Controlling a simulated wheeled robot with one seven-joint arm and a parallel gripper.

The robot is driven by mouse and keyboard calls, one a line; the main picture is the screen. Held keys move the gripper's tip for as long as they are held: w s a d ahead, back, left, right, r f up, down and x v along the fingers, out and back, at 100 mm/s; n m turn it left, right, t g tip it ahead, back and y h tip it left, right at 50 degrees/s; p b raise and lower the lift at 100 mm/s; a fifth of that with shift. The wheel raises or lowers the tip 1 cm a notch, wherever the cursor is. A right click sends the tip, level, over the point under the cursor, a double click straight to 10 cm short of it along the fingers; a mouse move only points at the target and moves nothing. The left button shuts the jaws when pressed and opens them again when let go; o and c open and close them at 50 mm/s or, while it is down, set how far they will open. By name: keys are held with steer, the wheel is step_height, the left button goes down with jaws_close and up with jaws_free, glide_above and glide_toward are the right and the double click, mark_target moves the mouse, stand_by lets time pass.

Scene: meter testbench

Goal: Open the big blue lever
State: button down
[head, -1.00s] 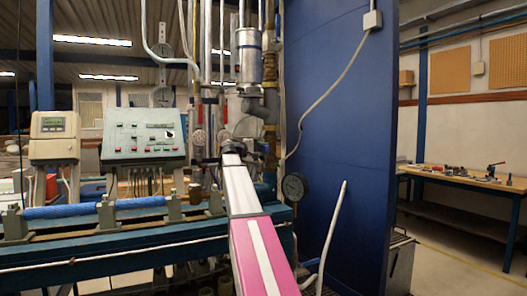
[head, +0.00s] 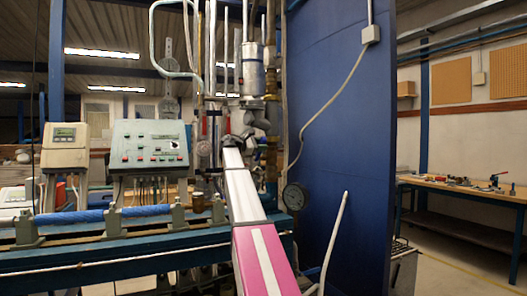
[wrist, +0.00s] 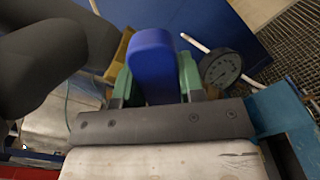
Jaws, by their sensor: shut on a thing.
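The big blue lever (wrist: 153,52) shows in the wrist view as a rounded blue handle at the top middle. My gripper (wrist: 157,78) has its two green fingers on either side of the lever and is shut on it. The lever's lower end is hidden behind the dark gripper body. In the head view my white and pink arm reaches toward the pipework, and it hides the gripper and lever there.
A round pressure gauge (wrist: 221,68) is close to the right of the fingers; it also shows in the head view (head: 294,197). A thick dark pipe (wrist: 45,50) is at left. A tall blue panel (head: 340,130) stands right of the pipes. A control box (head: 150,146) is at left.

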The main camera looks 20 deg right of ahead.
steer(key=w+r+n, duration=0.1)
steer(key=n, duration=0.1)
steer(key=w+r+n, duration=0.1)
steer(key=w, duration=0.1)
steer(key=shift+n, duration=0.4)
steer(key=shift+w+r+n, duration=0.2)
steer(key=shift+w+n, duration=0.5)
steer(key=shift+n, duration=0.2)
steer(key=shift+w+r+n, duration=0.15)
steer(key=shift+w+n, duration=0.55)
steer(key=shift+n, duration=0.2)
steer(key=c, duration=0.7)
jaws_free()
steer(key=a, duration=1.1)
